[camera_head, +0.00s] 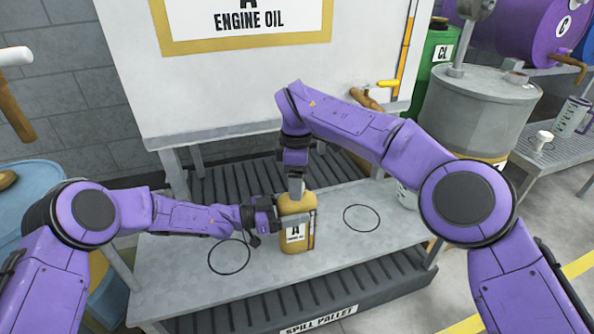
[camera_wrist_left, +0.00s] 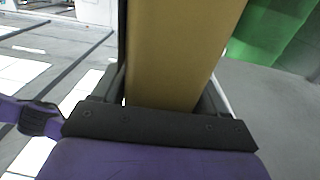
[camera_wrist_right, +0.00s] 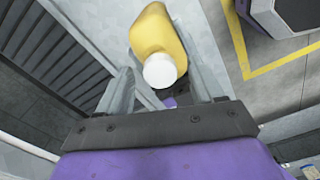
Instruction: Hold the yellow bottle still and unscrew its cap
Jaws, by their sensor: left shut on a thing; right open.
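The yellow bottle (camera_head: 295,243), with an "A" label and a striped gauge on its side, stands upright on the grey bench (camera_head: 190,285). My left gripper (camera_head: 280,218) is shut on the bottle's body from the left; the body fills the space between its fingers in the left wrist view (camera_wrist_left: 175,60). My right gripper (camera_head: 296,188) is above the bottle, pointing down, with its fingers apart. In the right wrist view the white cap (camera_wrist_right: 160,71) shows on the bottle (camera_wrist_right: 158,32), just ahead of and between the open fingers. In the head view the cap is hidden by my right gripper.
Black rings are marked on the bench left (camera_head: 229,257) and right (camera_head: 361,218) of the bottle. A large white tank (camera_head: 260,80) labelled "ENGINE OIL" stands behind, with a brown-handled tap (camera_head: 368,99). A grey drum (camera_head: 475,110) is at the right. A spill pallet (camera_head: 330,300) lies below.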

